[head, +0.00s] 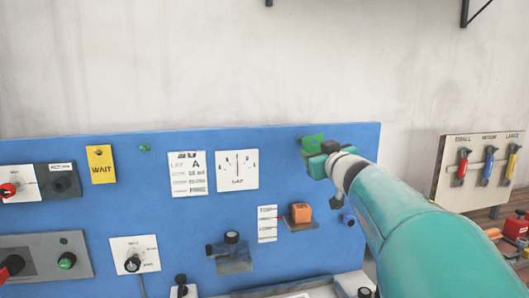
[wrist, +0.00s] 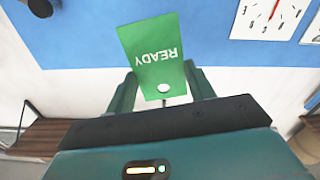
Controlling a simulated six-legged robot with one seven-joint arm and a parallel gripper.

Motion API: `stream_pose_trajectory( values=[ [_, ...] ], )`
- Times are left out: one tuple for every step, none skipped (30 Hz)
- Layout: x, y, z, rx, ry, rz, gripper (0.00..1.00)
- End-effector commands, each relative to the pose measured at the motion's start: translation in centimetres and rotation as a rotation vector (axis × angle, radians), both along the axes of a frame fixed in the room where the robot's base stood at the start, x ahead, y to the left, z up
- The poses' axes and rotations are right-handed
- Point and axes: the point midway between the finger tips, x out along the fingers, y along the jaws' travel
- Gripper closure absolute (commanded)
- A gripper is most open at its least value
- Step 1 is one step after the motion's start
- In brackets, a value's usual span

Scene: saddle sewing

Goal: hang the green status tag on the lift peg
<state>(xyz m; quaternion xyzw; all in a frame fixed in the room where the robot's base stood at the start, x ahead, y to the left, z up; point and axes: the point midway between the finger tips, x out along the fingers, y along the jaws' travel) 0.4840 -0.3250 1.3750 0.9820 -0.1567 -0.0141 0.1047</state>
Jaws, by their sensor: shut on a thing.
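The green status tag (wrist: 150,47) reads READY, upside down in the wrist view, with a pale round hole near the gripper end. My gripper (wrist: 163,84) is shut on the tag, with a finger at each side of its lower end. In the head view the tag (head: 313,143) shows at the blue board's upper right, just beyond my gripper (head: 319,161). Whether the tag touches the board is unclear. A small green peg (head: 145,148) stands on the board, right of the yellow WAIT tag (head: 101,165). No label tells which peg is the lift peg.
The blue board (head: 270,148) carries a gauge (head: 237,170), a printed card (head: 188,174), an orange button (head: 301,212) and several knobs. A panel with coloured handles (head: 487,165) stands at the right. The board's upper middle strip is clear.

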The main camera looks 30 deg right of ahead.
Motion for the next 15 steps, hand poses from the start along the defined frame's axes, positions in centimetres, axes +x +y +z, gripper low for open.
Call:
stream_pose_trajectory(
  values=[
    [0.3, -0.1, 0.0, 0.000, 0.000, 0.000, 0.63],
    [0.5, -0.1, 0.0, 0.001, -0.001, 0.000, 0.63],
    [0.7, -0.2, 0.0, 0.001, 0.000, 0.000, 0.63],
    [0.9, -0.3, -0.1, 0.001, 0.000, 0.000, 0.63],
    [1.1, -0.3, -0.1, 0.001, 0.000, 0.000, 0.63],
    [1.3, -0.4, -0.1, 0.001, 0.000, 0.001, 0.63],
    [1.5, -0.4, -0.1, 0.001, 0.000, 0.000, 0.63],
    [1.6, -0.5, -0.1, 0.001, 0.000, 0.000, 0.63],
    [1.8, -0.6, -0.1, 0.001, 0.000, 0.000, 0.63],
    [2.0, -0.7, -0.1, 0.001, 0.000, 0.000, 0.63],
    [2.2, -0.7, -0.1, 0.001, 0.000, 0.000, 0.63],
    [2.4, -0.8, -0.1, 0.001, 0.000, 0.000, 0.63],
    [2.6, -0.8, -0.2, 0.001, 0.000, 0.000, 0.63],
    [2.7, -0.9, -0.2, 0.001, 0.000, 0.000, 0.63],
    [2.9, -0.9, -0.2, 0.000, 0.000, 0.000, 0.63]
  ],
)
